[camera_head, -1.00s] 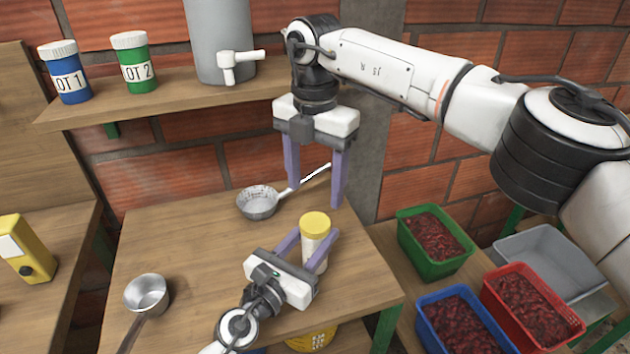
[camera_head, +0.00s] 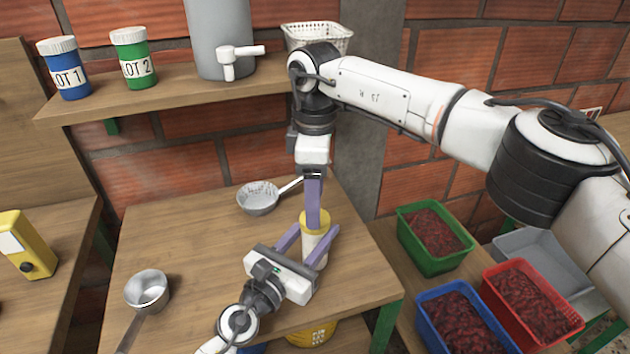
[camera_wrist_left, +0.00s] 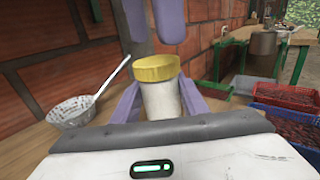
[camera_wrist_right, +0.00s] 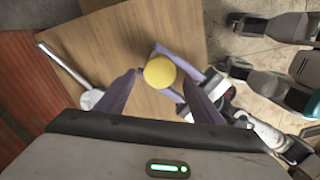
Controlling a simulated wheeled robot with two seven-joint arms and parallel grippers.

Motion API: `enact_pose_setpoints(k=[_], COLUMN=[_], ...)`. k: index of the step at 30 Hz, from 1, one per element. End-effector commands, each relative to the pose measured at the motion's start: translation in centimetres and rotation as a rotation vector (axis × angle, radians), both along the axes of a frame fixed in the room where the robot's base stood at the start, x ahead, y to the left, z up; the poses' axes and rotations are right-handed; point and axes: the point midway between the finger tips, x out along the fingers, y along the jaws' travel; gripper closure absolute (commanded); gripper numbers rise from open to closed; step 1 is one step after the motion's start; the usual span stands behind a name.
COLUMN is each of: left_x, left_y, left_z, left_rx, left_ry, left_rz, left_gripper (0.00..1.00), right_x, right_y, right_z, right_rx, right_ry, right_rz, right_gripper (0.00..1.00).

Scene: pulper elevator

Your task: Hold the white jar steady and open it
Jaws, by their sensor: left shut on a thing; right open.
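The white jar (camera_head: 312,247) with a yellow lid (camera_head: 316,222) stands upright on the wooden table. My left gripper (camera_head: 309,247) is shut on the jar's body; the left wrist view shows its fingers on either side of the white jar (camera_wrist_left: 160,100). My right gripper (camera_head: 313,212) points down just above the lid, with one finger in front of the other in the head view. In the right wrist view its open fingers are either side of the yellow lid (camera_wrist_right: 159,73). The head view does not show clearly whether they touch it.
A strainer (camera_head: 258,198) lies behind the jar and a metal pan (camera_head: 147,291) sits at the table's left. Green (camera_head: 434,238), blue (camera_head: 462,322) and red (camera_head: 530,308) crates of red fruit are at the right. A shelf (camera_head: 160,103) with lot jars is above.

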Motion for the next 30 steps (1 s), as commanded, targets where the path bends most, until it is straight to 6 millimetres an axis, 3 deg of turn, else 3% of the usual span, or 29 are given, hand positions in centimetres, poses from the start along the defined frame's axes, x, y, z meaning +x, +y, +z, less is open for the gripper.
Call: enact_pose_setpoints(k=[7,18,26,30], left_x=[0.0,0.0,0.0,0.0], left_y=[0.0,0.0,0.0,0.0], left_z=[0.0,0.0,0.0,-0.1], left_rx=[0.001,0.001,0.001,0.001], left_ry=[0.001,0.001,0.001,0.001], left_rz=[0.0,0.0,0.0,0.0], left_gripper=[1.0,1.0,1.0,1.0], right_x=[0.0,0.0,0.0,0.0], right_y=[0.0,0.0,0.0,0.0], right_z=[-3.1,-3.7,-3.7,-3.7], right_rx=[-0.001,0.0,0.0,0.0], right_ry=[0.0,-0.001,-0.001,-0.001], right_rz=[0.0,0.001,0.002,0.008], right_gripper=[0.39,0.39,0.81,0.82])
